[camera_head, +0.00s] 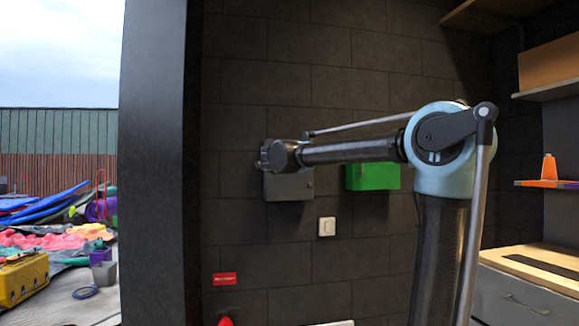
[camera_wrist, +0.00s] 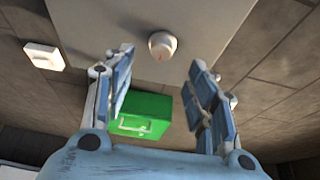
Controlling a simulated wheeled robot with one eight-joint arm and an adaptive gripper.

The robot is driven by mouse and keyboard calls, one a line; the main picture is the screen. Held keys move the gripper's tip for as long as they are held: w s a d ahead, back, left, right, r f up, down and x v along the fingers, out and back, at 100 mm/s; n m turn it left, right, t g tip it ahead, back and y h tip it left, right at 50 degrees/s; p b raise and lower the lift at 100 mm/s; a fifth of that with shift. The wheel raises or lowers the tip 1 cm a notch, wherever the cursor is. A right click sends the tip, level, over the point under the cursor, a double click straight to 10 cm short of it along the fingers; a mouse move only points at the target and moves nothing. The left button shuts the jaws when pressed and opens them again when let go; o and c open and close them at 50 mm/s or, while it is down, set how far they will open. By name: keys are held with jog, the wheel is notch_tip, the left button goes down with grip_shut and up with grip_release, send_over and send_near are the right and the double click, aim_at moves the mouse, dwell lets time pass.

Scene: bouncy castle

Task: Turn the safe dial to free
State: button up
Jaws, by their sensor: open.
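The safe is a grey box on the dark block wall; in the head view its front (camera_head: 288,189) shows partly behind my arm. In the wrist view the grey safe face (camera_wrist: 100,18) fills the top. My gripper (camera_wrist: 168,60) is open, with one finger on each side of the dial and a gap to both. Its fingers do not touch the dial. In the head view my arm hides most of the gripper. Any lettering around the dial cannot be read.
A green box (camera_head: 373,177) is on the wall right of the safe; it also shows in the wrist view (camera_wrist: 141,116). A white switch (camera_head: 327,226) is below. Shelves and a drawer cabinet (camera_head: 525,300) stand at right. A dark pillar (camera_head: 155,160) is at left.

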jog(key=s, duration=0.4)
jog(key=shift+s+a, duration=0.25)
